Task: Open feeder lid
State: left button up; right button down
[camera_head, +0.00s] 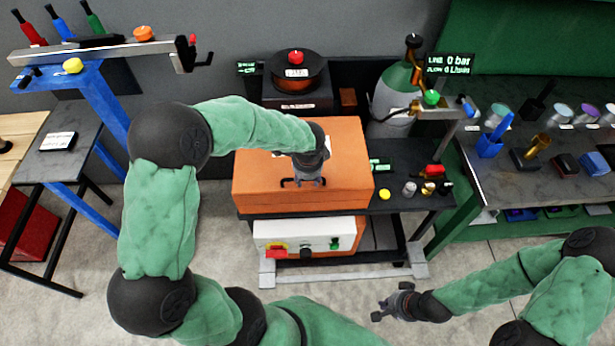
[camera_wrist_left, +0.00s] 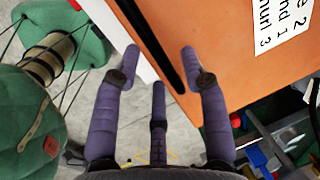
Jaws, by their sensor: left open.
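The feeder is an orange box on the middle cart, and its orange lid (camera_head: 345,150) is down. A black bar handle (camera_head: 288,183) sits at the lid's front edge. My left gripper (camera_head: 305,180) is over this handle. In the left wrist view the lid (camera_wrist_left: 225,50) fills the upper right. The black handle (camera_wrist_left: 152,45) runs between the spread fingers of my left gripper (camera_wrist_left: 162,65), with gaps on both sides; contact cannot be seen. My right gripper (camera_head: 390,303) is low at the right of the cart, away from the feeder, fingers apart and empty.
A wire spool unit (camera_head: 296,80) stands behind the feeder, and a gas cylinder (camera_head: 398,100) stands behind right. A white control box (camera_head: 305,238) with buttons is below. Small parts and a yellow knob (camera_head: 384,194) lie right of the lid. The floor in front is clear.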

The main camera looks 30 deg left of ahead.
pick_arm(q)
grip_shut()
jog(key=shift+r, duration=0.1)
pick_arm(e)
jog(key=shift+r, duration=0.15)
